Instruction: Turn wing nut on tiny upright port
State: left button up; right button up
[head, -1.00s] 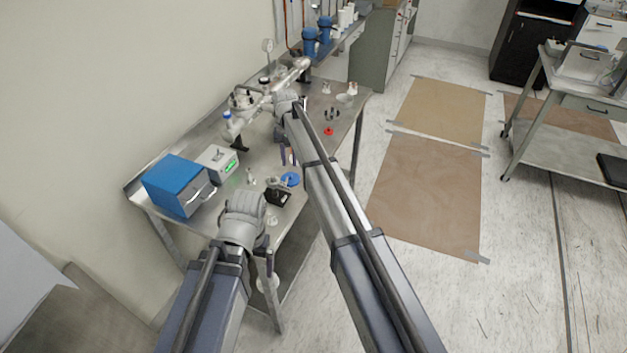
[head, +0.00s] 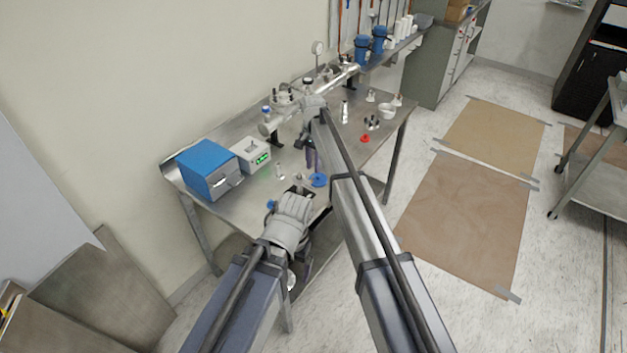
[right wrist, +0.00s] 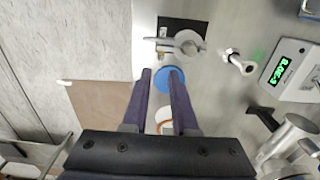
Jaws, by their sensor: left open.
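My right gripper (head: 310,158) is low over the bench, largely hidden by its own arm. In the right wrist view its two dark fingers (right wrist: 161,73) are apart, with a blue disc (right wrist: 171,79) beyond and between the tips. Nothing shows gripped. My left gripper (head: 307,266) is at the bench's front edge, mostly hidden by its wrist. The metal manifold (head: 338,80) carries several upright ports. I cannot tell which part is the wing nut.
A blue box (head: 208,168) and a gauge box with green digits (head: 252,155) stand on the bench's left. A red part (head: 365,138), a white bowl (head: 387,111) and small fittings lie on the right. Open floor lies right of the bench.

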aim_at(312, 180)
notch_tip(312, 180, down, 6)
jog(key=b, duration=0.5)
grip_shut()
